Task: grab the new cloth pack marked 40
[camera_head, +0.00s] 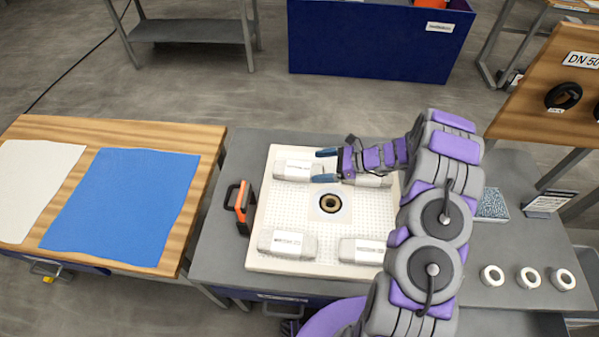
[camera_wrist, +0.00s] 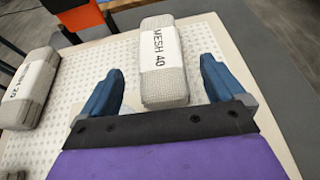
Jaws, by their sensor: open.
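The cloth pack marked MESH 40 (camera_wrist: 172,80) is a grey woven block with a white paper band. In the wrist view it lies ahead, between the lines of my two blue fingers. In the head view it is the upper-left pack (camera_head: 291,170) on the white tray (camera_head: 262,262). My gripper (camera_head: 325,166) is open and points left, its fingertips at the pack's right end. In the wrist view my gripper (camera_wrist: 156,62) shows a finger to each side of the pack, with gaps. The height between fingers and pack is hard to tell.
A pack marked MESH 20 (camera_wrist: 31,85) lies to the left in the wrist view. More packs, including one at the lower right (camera_head: 361,251), and a dark ring (camera_head: 330,203) lie on the tray.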

